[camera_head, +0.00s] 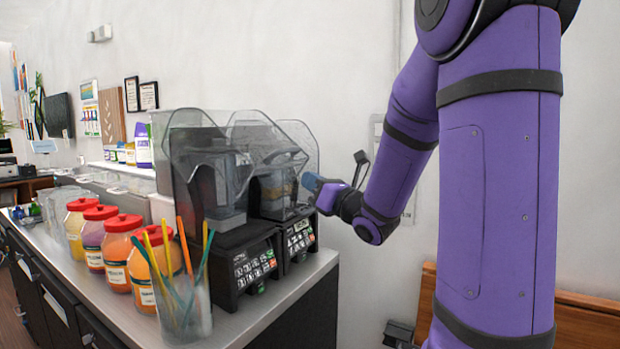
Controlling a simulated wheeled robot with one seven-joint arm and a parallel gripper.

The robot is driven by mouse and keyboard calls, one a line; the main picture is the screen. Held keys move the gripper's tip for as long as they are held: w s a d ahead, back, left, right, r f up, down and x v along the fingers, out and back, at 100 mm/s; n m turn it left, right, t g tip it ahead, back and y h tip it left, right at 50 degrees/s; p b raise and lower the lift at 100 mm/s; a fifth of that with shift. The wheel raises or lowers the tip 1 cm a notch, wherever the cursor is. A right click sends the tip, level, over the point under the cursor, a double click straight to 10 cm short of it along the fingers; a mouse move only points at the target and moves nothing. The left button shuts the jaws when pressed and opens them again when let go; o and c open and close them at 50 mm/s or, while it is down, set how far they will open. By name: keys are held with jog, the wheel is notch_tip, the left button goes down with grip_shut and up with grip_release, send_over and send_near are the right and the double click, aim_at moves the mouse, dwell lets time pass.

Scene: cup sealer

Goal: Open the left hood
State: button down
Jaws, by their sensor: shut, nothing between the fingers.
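Two dark blenders with smoky see-through hoods stand side by side on the counter. The left hood (190,132) is around the upper part of the left blender (225,190), where a clear jug shows. Whether this hood is raised or lowered is hard to tell. The right hood (295,135) is over the right blender (270,190) and partly overlaps the left one in the picture. My gripper (311,183) is at the right side of the right blender, apart from the left hood. It is small here, but looks shut and empty.
Keypad bases (255,265) front the blenders. A clear cup of coloured straws (185,315) stands at the counter's front edge. Several red-lidded jars (120,255) line the left. A wall (350,60) is behind; a wooden bench (585,315) is lower right.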

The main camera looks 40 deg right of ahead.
jog(key=x, duration=0.3)
jog(key=r+x, duration=0.1)
jog(key=x, duration=0.2)
jog(key=r+x, duration=0.1)
jog(key=x, duration=0.2)
jog(key=shift+s+d, duration=0.15)
jog(key=shift+d, duration=0.1)
jog(key=shift+w+r, duration=0.2)
jog(key=shift+r, duration=0.35)
jog(key=shift+w+r, duration=0.1)
jog(key=shift+r, duration=0.35)
notch_tip(320, 180, up, 14)
jog(key=g, duration=0.3)
send_over(286, 152)
jog(key=w+a, duration=0.3)
jog(key=a, duration=0.1)
jog(key=w+a+r, duration=0.3)
jog(key=w+r, duration=0.8)
jog(key=shift+w+a+h, duration=0.3)
jog(key=shift+w+a, duration=0.05)
jog(key=shift+w, duration=0.05)
